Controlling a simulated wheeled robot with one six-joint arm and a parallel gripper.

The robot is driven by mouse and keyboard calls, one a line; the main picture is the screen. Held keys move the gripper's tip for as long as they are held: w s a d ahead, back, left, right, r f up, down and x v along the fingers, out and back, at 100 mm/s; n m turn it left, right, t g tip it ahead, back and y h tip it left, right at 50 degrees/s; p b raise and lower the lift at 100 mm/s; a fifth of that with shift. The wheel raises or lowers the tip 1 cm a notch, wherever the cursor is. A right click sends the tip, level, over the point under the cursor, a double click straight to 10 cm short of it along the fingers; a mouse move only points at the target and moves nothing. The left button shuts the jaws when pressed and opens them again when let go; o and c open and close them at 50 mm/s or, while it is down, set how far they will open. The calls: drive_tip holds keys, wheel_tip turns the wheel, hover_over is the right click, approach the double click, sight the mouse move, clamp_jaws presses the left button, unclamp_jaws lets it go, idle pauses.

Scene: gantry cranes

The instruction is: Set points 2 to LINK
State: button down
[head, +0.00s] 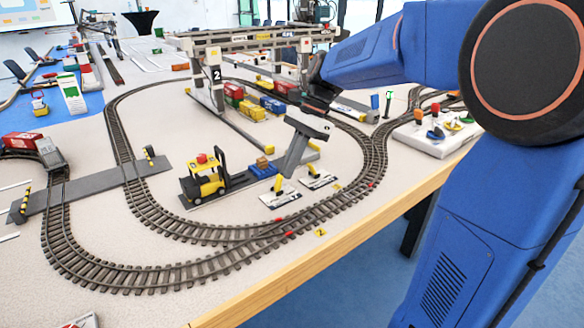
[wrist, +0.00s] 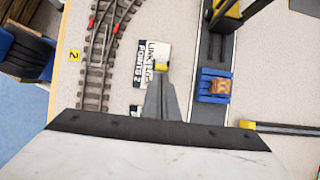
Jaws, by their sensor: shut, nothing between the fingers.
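The white points 2 plate (head: 280,199) lies on the table beside the track. In the wrist view the plate (wrist: 150,52) reads LINK and POINTS 2, with other text partly covered. Its yellow lever (head: 278,186) stands on it, and the lever's yellow end (wrist: 160,66) shows right at my fingertips. My gripper (head: 285,176) is shut and empty, pointing down at the lever; it also shows in the wrist view (wrist: 160,78). I cannot tell whether it touches the lever. The lever's lean is unclear.
A second lever plate (head: 319,180) is close on the right. A yellow forklift (head: 204,180) and blue pallet (head: 263,168) stand to the left. The gantry crane (head: 250,40) rises behind. Track (head: 200,275) with red-marked points (head: 290,234) runs in front, near the table edge.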

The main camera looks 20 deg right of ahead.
sight(280, 175)
drive_tip(key=a+h, duration=0.1)
drive_tip(key=t+h, duration=0.1)
drive_tip(key=h, duration=0.1)
drive_tip(key=s+a+r+h, duration=0.1)
drive_tip(key=shift+a+r, duration=0.1)
drive_tip(key=shift+a, duration=0.25)
drive_tip(key=shift+w, duration=0.1)
drive_tip(key=shift+r, duration=0.1)
drive_tip(key=shift+r, duration=0.7)
drive_tip(key=shift+r, duration=0.1)
